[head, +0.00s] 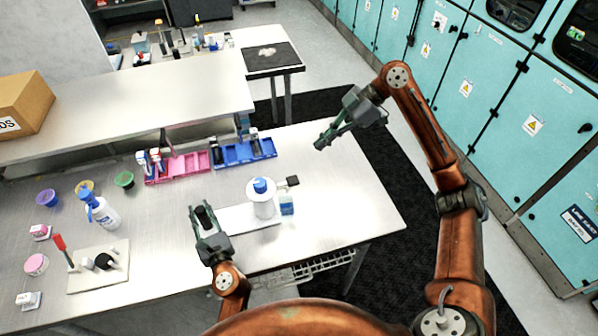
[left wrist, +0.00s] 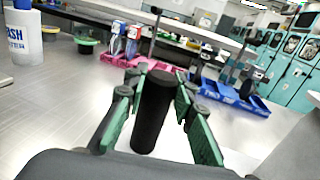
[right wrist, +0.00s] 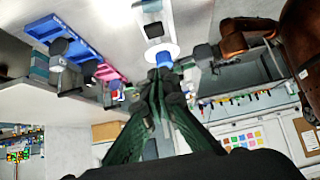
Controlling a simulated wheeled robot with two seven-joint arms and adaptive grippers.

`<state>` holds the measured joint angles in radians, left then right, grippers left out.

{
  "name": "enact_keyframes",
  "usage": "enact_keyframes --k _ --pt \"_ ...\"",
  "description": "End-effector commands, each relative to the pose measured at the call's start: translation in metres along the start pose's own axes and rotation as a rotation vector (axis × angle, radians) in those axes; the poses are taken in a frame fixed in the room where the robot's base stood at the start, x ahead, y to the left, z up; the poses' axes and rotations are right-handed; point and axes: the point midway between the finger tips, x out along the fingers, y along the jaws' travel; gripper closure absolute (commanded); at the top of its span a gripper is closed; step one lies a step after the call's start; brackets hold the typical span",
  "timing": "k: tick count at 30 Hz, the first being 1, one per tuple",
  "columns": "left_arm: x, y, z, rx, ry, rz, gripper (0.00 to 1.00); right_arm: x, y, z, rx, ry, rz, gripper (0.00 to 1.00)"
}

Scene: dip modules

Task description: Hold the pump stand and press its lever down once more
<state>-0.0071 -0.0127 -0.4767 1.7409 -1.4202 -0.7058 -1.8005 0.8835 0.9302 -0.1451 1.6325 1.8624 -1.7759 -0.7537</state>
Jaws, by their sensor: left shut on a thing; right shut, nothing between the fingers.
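The pump stand has a white base plate (head: 237,219), a white round body with a blue top (head: 261,185), and a black lever pad (head: 292,181) sticking out to the right. My left gripper (head: 203,212) is shut on an upright black post (left wrist: 152,115) at the plate's left end. My right gripper (head: 322,143) is shut and empty, in the air behind and right of the stand, apart from the lever.
A small clear container with blue liquid (head: 287,205) stands right of the pump body. Pink (head: 190,168) and blue (head: 240,153) bins lie behind. A blue-capped wash bottle (head: 105,214) and a board with tools (head: 88,280) are at left. The table's right part is clear.

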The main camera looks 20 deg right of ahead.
Motion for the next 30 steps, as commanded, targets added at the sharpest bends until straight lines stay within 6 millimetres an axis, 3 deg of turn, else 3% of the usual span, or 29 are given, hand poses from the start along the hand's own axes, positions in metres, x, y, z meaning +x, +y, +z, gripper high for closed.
enact_keyframes --k 7,11,25,30 --pt "0.0 0.0 -0.001 0.0 0.001 0.001 1.0 0.002 0.001 0.001 0.001 0.0 0.001 1.0" --pt "0.0 0.0 -0.001 0.001 0.001 0.001 1.0 0.013 0.0 0.001 0.002 0.0 -0.001 1.0" --pt "0.0 0.0 -0.001 0.001 0.001 0.001 1.0 0.104 0.0 0.001 0.002 0.001 -0.001 1.0" --pt "0.0 0.0 -0.001 0.0 0.001 0.001 1.0 0.12 0.001 0.02 0.005 0.001 0.002 1.0"
